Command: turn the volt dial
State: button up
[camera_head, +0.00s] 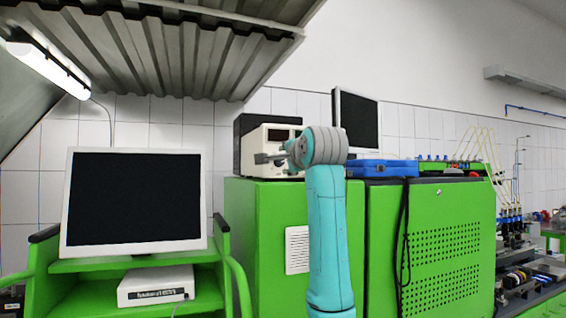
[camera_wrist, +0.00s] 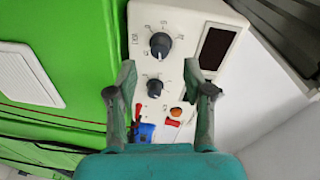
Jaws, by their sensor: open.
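A cream power supply (camera_head: 251,151) stands on a green cabinet, with its front partly hidden by my gripper (camera_head: 272,158) in the head view. In the wrist view its panel (camera_wrist: 186,78) shows a larger black dial (camera_wrist: 160,45) and a smaller black dial (camera_wrist: 154,88). I cannot read clearly which one is marked volt. My gripper (camera_wrist: 158,70) is open and empty, pointing at the panel. In the wrist view its fingers lie to either side of the dials' column. I cannot tell how far the fingertips are from the panel.
The panel also bears a dark display (camera_wrist: 216,48), an orange-red switch (camera_wrist: 176,112) and blue and red plugs (camera_wrist: 145,131). A blue case (camera_head: 385,168) lies on the green cabinet (camera_head: 262,225) to the right. A monitor (camera_head: 135,203) stands at the left.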

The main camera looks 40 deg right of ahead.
jog(key=v, duration=0.6)
jog(key=shift+s, duration=0.35)
jog(key=shift+a, duration=0.15)
